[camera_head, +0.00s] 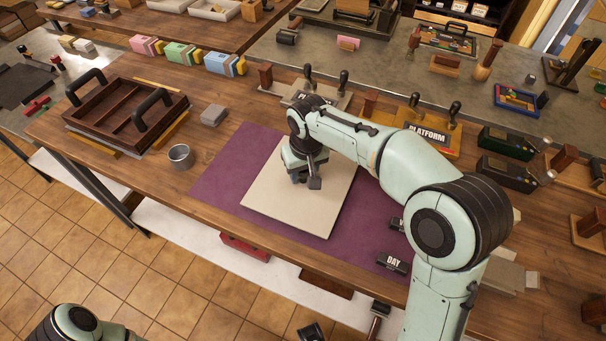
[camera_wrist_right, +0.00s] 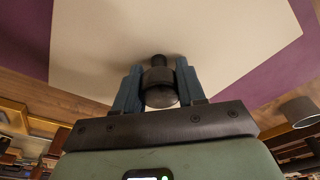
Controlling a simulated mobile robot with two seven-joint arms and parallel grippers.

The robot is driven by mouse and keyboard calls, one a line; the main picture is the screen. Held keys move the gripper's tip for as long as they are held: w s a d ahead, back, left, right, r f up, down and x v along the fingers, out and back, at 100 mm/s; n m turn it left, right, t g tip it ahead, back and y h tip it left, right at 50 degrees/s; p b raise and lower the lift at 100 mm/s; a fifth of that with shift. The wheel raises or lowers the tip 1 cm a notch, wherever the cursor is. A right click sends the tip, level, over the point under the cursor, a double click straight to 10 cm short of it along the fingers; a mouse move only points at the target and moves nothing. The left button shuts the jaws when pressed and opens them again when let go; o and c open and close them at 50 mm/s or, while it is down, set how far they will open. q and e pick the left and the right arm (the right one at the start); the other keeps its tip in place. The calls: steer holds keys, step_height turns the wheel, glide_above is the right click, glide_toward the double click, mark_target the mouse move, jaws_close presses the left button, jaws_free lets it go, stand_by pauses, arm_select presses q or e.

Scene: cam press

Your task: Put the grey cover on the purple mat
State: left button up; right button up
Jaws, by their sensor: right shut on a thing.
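The grey cover (camera_head: 285,212) is a flat, pale square panel with a dark knob (camera_wrist_right: 159,84). It lies over the middle of the purple mat (camera_head: 222,178) in the head view, turned at an angle, with purple showing on its left and right. My right gripper (camera_head: 306,178) is over the cover. In the right wrist view its two blue fingers (camera_wrist_right: 158,88) are shut on the knob from both sides. Whether the cover rests on the mat or hangs just above it, I cannot tell. Part of my left arm shows at the lower left; its gripper is out of view.
A brown tray with black handles (camera_head: 125,113) is farther left. A black DAY block (camera_head: 392,263) sits at the mat's front right. Several items line the back.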

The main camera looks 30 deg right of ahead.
mark_target(306, 173)
steer(key=shift+f, duration=0.55)
steer(key=shift+f, duration=0.25)
steer(key=o, duration=1.2)
steer(key=shift+c, duration=0.2)
steer(key=shift+r, duration=0.2)
steer(key=r, duration=0.4)
steer(key=s+r+p, duration=0.1)
steer(key=r, duration=0.3)
steer(key=r+p, duration=0.1)
steer(key=r, duration=0.3)
steer(key=shift+s+a, duration=0.1)
steer(key=shift+s, duration=0.3)
steer(key=shift+f, duration=0.1)
